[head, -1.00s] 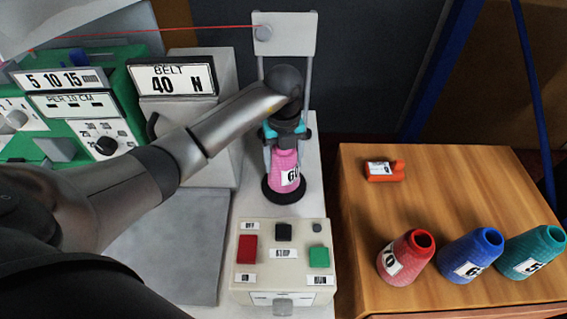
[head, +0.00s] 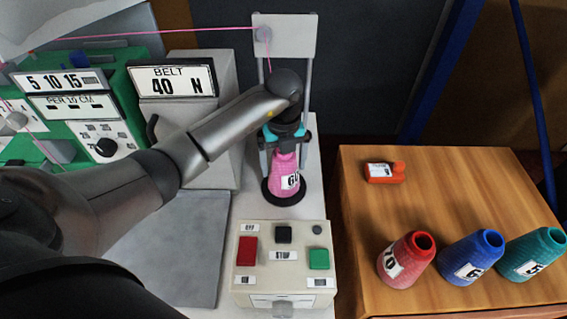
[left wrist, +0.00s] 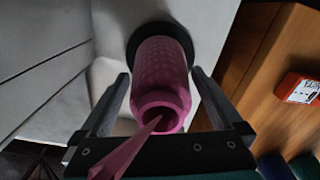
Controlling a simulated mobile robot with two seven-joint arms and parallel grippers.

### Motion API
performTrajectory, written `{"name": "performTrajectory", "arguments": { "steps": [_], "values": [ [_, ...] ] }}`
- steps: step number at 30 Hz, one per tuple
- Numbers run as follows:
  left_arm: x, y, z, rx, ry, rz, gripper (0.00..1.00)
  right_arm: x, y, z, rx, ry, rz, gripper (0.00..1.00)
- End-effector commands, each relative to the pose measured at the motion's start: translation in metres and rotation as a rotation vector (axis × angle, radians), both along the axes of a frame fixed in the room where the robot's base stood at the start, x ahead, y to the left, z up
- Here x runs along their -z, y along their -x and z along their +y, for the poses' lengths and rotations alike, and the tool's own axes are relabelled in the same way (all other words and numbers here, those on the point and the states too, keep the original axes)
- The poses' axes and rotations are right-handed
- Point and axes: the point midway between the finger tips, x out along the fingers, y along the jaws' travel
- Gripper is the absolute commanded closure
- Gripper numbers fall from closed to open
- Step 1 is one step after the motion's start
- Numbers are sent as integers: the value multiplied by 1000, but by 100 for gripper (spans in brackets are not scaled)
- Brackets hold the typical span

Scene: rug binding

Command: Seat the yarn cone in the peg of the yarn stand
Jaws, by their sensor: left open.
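The pink yarn cone (head: 285,178), with a white number label, stands upright on the round black base of the yarn stand (head: 271,196). The peg is hidden. My left gripper (head: 285,150) is above the cone's top in the head view, pointing down. In the left wrist view the open fingers (left wrist: 160,77) lie on either side of the pink cone (left wrist: 161,68), with gaps on both sides. The cone's open top faces that camera, and its bottom meets the black disc (left wrist: 163,28). My right gripper is not in view.
A button box (head: 280,285) stands in front of the stand. A guide plate (head: 286,35) rises behind.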

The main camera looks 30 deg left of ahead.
Motion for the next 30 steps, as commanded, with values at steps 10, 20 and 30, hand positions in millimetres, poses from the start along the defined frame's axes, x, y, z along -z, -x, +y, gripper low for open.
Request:
{"name": "performTrajectory", "arguments": {
  "steps": [10,20,30],
  "values": [
    [-73,-1,1,1,-2,-7,0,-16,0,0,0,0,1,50],
    [-115,-1,0,0,-1,-3,0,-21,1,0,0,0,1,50],
    [-117,0,0,0,-1,-1,0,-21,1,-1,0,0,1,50]
  ]
}}
